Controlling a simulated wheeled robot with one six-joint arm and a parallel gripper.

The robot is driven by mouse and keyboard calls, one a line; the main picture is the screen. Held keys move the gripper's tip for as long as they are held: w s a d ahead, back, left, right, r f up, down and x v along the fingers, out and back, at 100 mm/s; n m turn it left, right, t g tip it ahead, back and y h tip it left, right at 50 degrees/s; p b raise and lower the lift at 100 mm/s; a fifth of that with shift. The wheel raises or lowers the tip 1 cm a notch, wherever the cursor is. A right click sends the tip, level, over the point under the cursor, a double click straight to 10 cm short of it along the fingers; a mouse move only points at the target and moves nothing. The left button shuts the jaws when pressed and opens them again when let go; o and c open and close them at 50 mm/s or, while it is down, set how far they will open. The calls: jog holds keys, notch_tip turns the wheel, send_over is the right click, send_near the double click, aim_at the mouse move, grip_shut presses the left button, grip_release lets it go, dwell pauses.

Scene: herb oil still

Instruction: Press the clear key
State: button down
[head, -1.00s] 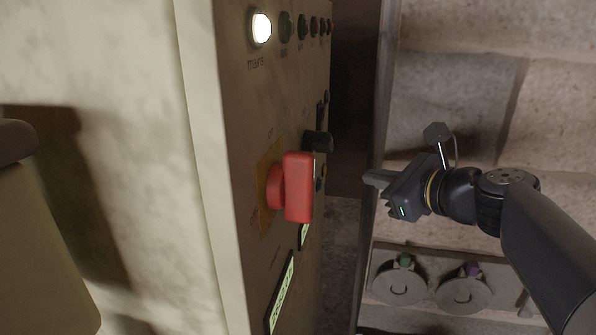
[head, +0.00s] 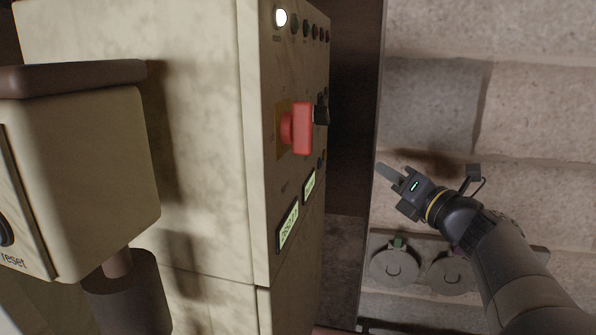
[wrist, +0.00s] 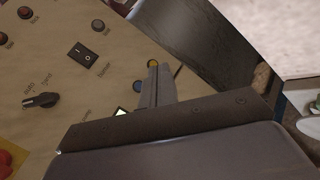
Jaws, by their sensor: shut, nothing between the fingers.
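No key with a readable "clear" label shows. In the wrist view, a yellow key (wrist: 153,63) and a blue key (wrist: 140,84) sit on the beige panel (wrist: 62,76), close to my gripper's fingertips (wrist: 153,72). The labels by these keys are hidden or too small to read. In the head view, the panel front (head: 267,190) is seen at a steep angle, and its small keys are hard to tell apart. My gripper (head: 385,172) is shut and empty, to the right of the panel and pointing towards it. I cannot tell whether the fingertips touch the panel.
A red emergency knob (head: 302,129) and a black knob (head: 321,112) stick out of the panel. A black rocker switch (wrist: 82,55) is on it too. Two displays (head: 288,226) are below. A beige box marked reset (head: 85,170) stands at left. A stone wall (head: 530,110) is behind my arm.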

dwell(0.3)
jog(key=w+a+b, duration=0.2)
jog(key=a, duration=0.6)
jog(key=shift+w+a, duration=0.2)
jog(key=shift+w, duration=0.15)
jog(key=shift+a, duration=0.15)
dwell(1.7)
jog(key=shift+w+a, duration=0.15)
jog(key=shift+a, duration=0.1)
jog(key=shift+w+a, duration=0.1)
jog(key=shift+a, duration=0.25)
dwell(0.7)
jog(key=shift+d, duration=0.1)
jog(key=shift+s+d, duration=0.25)
jog(key=shift+d, duration=0.4)
jog(key=shift+s+d+p, duration=0.25)
jog(key=shift+d, duration=0.55)
jog(key=shift+s+d+p, duration=0.25)
jog(key=shift+d+p, duration=0.05)
jog(key=shift+d, duration=0.5)
jog(key=shift+s+d+p, duration=0.25)
jog(key=shift+d, duration=0.55)
